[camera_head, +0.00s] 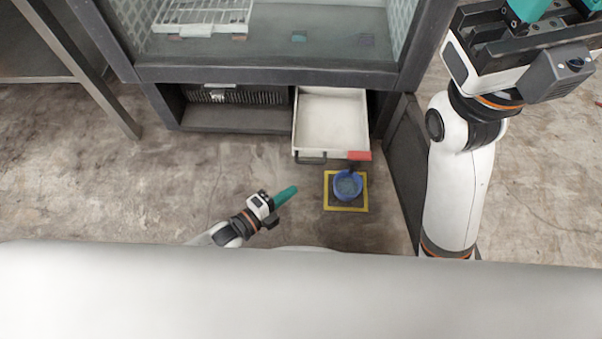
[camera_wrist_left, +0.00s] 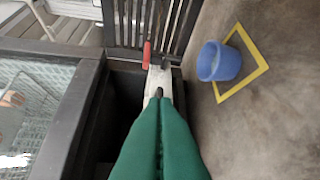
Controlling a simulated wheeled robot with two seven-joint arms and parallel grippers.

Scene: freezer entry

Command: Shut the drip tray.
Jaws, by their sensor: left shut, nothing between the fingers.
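The drip tray (camera_head: 330,122) is a white, shallow, empty drawer pulled out from the dark base of the freezer cabinet. A dark handle (camera_head: 312,159) and a red tab (camera_head: 360,156) are at its front edge. In the left wrist view the white tray (camera_wrist_left: 156,82) lies beyond my fingertips, partly hidden by them. My left gripper (camera_head: 288,195) is shut and empty, in front of the tray and to the left of the bucket, apart from the tray in the head view. My right gripper (camera_head: 556,10) is raised at the upper right, its teal fingers apart and cut off by the frame.
A blue bucket (camera_head: 347,186) stands on a yellow-edged floor square (camera_head: 334,206) just before the tray; it also shows in the left wrist view (camera_wrist_left: 218,62). A dark open panel (camera_head: 402,150) stands right of the tray.

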